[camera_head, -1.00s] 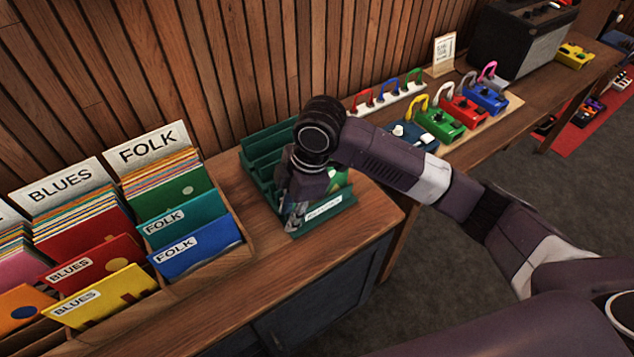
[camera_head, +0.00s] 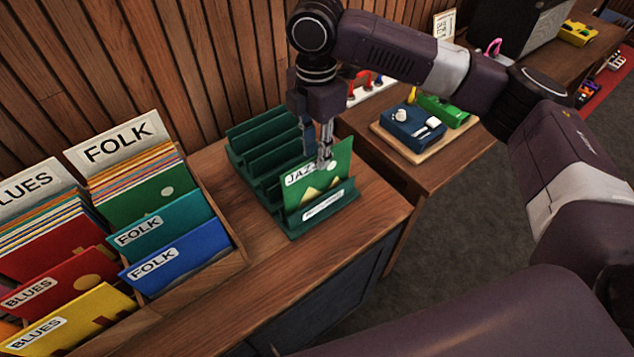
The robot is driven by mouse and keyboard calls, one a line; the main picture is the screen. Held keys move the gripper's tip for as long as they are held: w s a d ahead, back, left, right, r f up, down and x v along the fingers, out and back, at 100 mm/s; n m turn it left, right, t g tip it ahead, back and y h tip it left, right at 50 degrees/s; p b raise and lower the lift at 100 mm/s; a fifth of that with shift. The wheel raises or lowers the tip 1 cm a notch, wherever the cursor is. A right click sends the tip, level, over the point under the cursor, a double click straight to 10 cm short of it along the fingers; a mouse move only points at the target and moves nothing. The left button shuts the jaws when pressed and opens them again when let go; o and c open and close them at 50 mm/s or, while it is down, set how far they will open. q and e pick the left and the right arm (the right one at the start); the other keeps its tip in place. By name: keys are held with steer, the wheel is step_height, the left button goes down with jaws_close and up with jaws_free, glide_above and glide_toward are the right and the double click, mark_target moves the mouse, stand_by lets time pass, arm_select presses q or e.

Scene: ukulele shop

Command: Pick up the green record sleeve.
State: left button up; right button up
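The green record sleeve (camera_head: 334,172) stands in the front part of the dark green slotted rack (camera_head: 262,147). It has a pale label reading "JAZ…" and yellow shapes; its lower edge is hidden behind the rack's labelled front lip. My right gripper (camera_head: 325,160) points down at the sleeve's upper edge. Its fingers are close together and appear shut on that edge, covering the end of the label. The far finger is hidden behind the sleeve. My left gripper is not in view.
A wooden crate (camera_head: 222,262) of FOLK and BLUES sleeves stands to the left of the rack. A blue pedal (camera_head: 412,128) and a green pedal (camera_head: 443,110) sit on a board at the right. The wood-slat wall is behind; the counter front is clear.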

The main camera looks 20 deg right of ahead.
mark_target(318, 175)
steer(key=f+p, duration=0.1)
steer(key=f, duration=0.2)
steer(key=f+p, duration=0.1)
steer(key=f, duration=0.3)
steer(key=shift+s+d+f, duration=0.15)
steer(key=shift+s+d, duration=0.05)
steer(key=shift+w+f, duration=0.1)
steer(key=shift+f, duration=0.15)
steer(key=shift+c, duration=0.5)
jaws_close()
